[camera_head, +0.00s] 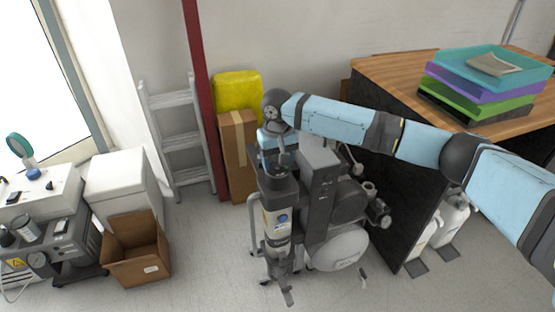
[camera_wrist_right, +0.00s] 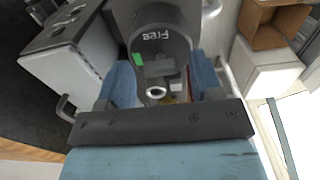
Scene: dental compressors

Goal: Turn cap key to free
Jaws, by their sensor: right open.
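The dark round cap (camera_wrist_right: 165,28) is in the right wrist view, with the word "Free" and a green mark on its face. Below the word, a dark key part with a round metal end (camera_wrist_right: 156,92) sticks out toward my gripper. My right gripper (camera_wrist_right: 160,85) is open, with one blue finger on each side of the key's metal end; I cannot tell whether either touches it. In the head view my right gripper (camera_head: 276,143) is above the dark top of the compressor unit (camera_head: 280,188). The key is too small to make out there. My left gripper is not in view.
A cardboard box (camera_head: 238,160), a red post (camera_head: 199,90) and a ladder (camera_head: 180,140) are behind. An open brown box (camera_head: 135,262) lies left; floor between is clear.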

